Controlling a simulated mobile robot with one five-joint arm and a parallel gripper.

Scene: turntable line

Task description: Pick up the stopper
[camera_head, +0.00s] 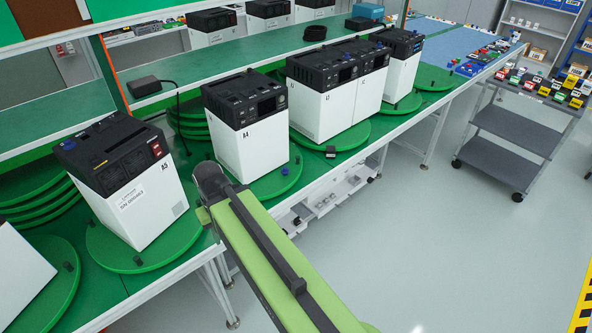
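My green arm reaches in from the bottom right. The dark end with my gripper (210,182) is over the table's front edge, beside the white and black unit marked A4 (262,142). Its fingers are too unclear to tell open from shut, and nothing is clearly held. Small dark pegs that may be stoppers stand on the green turntables: one (138,261) in front of unit A5, one (68,266) on the turntable at far left, and a dark block (331,152) in front of the middle units. A small blue piece (285,171) is right of A4. I cannot tell which is the stopper.
Unit A5 (148,208) stands on a turntable (110,250) left of my gripper. Two adjoining units (330,105) stand further right. A black box with a cable (144,87) lies behind. A grey cart (515,135) stands at right. The floor (440,240) is clear.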

